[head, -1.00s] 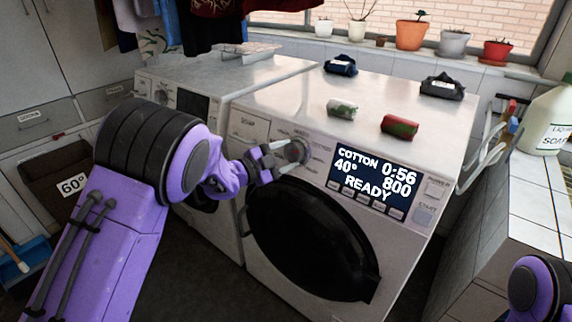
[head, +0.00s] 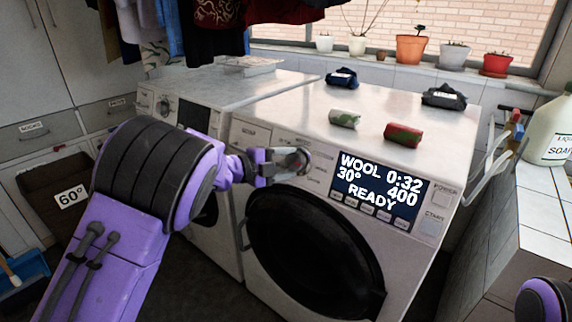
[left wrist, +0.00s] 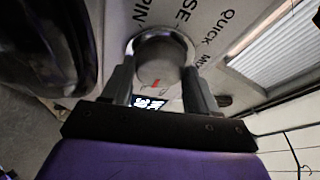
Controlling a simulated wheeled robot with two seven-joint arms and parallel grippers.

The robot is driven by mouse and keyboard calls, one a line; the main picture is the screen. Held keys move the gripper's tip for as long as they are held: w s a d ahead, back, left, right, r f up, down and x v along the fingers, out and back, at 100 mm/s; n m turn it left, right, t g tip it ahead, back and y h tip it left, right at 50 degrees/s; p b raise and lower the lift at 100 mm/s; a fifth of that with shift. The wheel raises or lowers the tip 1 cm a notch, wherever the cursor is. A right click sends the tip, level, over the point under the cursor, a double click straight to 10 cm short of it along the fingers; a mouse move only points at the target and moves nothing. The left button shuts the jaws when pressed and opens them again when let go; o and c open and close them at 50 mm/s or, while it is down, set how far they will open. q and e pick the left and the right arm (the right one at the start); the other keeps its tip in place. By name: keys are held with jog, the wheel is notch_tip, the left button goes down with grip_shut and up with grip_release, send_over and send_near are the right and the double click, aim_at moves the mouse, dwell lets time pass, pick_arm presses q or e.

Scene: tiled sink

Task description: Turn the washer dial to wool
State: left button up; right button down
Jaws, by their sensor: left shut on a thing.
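The washer (head: 405,245) stands in front of me with its round dark door shut. Its display (head: 378,189) reads WOOL, 0:32, 30°, 400, READY. My left gripper (head: 287,163) is at the washer's dial (head: 298,160), on the panel to the left of the display, and partly covers it. In the left wrist view my left gripper's (left wrist: 160,82) two fingers sit on either side of the round dial (left wrist: 160,62), shut on it. Labels such as QUICK and SPIN show on the panel around it. Only a purple and black part of my right arm shows at the lower right; its gripper is out of view.
A second white machine (head: 230,90) stands to the left. Small bundles, including a red-green one (head: 403,135), lie on the washer top. A soap bottle (head: 548,130) stands on the tiled counter at right. Potted plants (head: 411,48) line the windowsill.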

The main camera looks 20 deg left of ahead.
pick_arm(q)
jog(key=o, duration=1.1)
jog(key=shift+c, duration=0.2)
jog(key=b+v, duration=0.1)
jog(key=v, duration=0.9)
jog(key=shift+s+a, duration=0.15)
